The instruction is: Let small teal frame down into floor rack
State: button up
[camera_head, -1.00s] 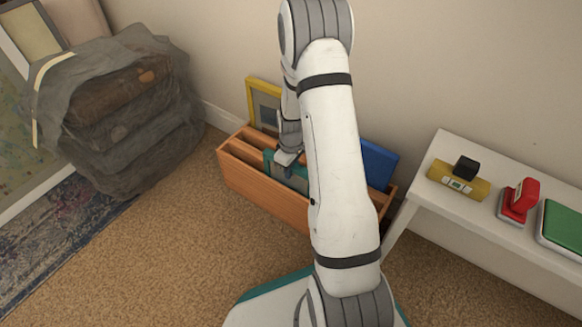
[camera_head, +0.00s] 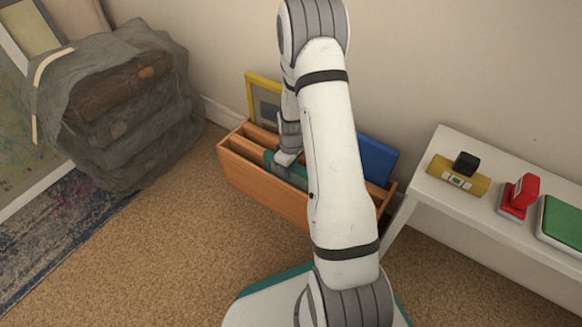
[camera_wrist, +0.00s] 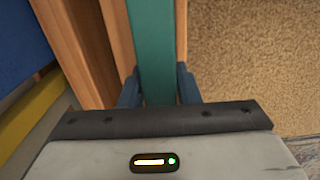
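The small teal frame (camera_head: 269,161) is upright at the front slot of the wooden floor rack (camera_head: 262,189), with its lower part hidden behind the rack's front wall. In the wrist view, the teal frame (camera_wrist: 153,45) runs between my gripper's two fingers (camera_wrist: 159,88), which press close on both its faces. My gripper (camera_head: 286,161) is above the rack in the head view, partly hidden by my arm. A wooden divider lies left of the frame in the wrist view and a thin wooden edge lies to its right. Whether the frame touches the rack's bottom is hidden.
A yellow frame (camera_head: 250,95) and a blue panel (camera_head: 378,160) stand in the rack's back slot. A white bench (camera_head: 427,190) on the right holds several objects. A grey covered stack (camera_head: 130,110) is at left. Carpet before the rack is clear.

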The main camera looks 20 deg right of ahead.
jog(key=o, duration=0.4)
jog(key=shift+o, duration=0.2)
notch_tip(320, 180, up, 8)
jog(key=p, duration=0.4)
jog(key=shift+f, duration=0.1)
dwell(0.4)
